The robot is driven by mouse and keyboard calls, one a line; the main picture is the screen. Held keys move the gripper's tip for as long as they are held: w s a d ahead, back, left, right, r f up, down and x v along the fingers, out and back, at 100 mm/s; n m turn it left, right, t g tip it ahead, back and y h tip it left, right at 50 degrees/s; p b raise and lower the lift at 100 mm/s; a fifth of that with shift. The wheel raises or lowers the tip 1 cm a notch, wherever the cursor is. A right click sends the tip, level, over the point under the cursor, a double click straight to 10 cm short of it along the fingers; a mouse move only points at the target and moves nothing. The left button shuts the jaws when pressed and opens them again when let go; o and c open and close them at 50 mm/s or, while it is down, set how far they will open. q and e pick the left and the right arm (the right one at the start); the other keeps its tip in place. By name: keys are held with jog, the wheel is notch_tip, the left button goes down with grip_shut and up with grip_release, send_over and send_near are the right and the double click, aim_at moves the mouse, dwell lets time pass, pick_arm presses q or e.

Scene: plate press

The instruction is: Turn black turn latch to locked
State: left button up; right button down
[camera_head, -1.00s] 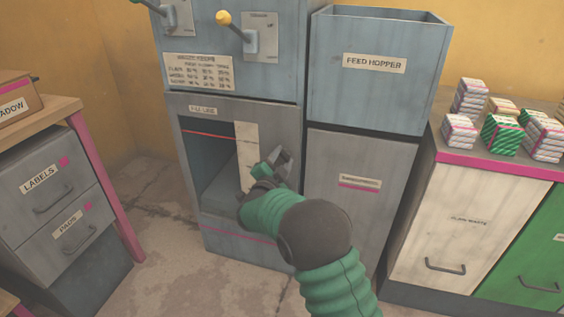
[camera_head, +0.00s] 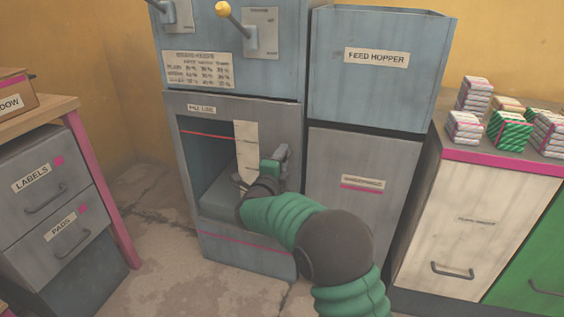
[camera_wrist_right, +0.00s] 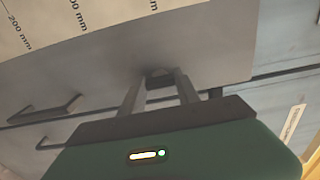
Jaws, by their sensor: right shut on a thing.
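My right gripper (camera_head: 275,165) is at the front of the grey-blue press cabinet (camera_head: 213,208), on the frame just right of its open chamber. In the right wrist view its two fingers (camera_wrist_right: 160,82) are closed around a small dark piece (camera_wrist_right: 160,73) on a grey panel, which looks like the black turn latch. In the head view my gripper and forearm hide the latch, so I cannot tell its angle or a locked mark. My left gripper is in neither view.
A pale measuring strip (camera_head: 246,150) hangs beside the chamber opening. Levers with a yellow knob (camera_head: 222,9) are above. The feed hopper (camera_head: 376,88) stands right, with a counter of wrapped stacks (camera_head: 510,130) beyond. A drawer unit (camera_head: 40,190) stands left.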

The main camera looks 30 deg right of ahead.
jog(key=shift+f, duration=0.2)
dwell(0.3)
jog(key=c, duration=0.9)
grip_release()
jog(key=shift+d, duration=0.1)
jog(key=shift+r, duration=0.1)
jog(key=p+v, duration=0.6)
jog(key=v, duration=1.1)
jog(key=shift+w, duration=0.1)
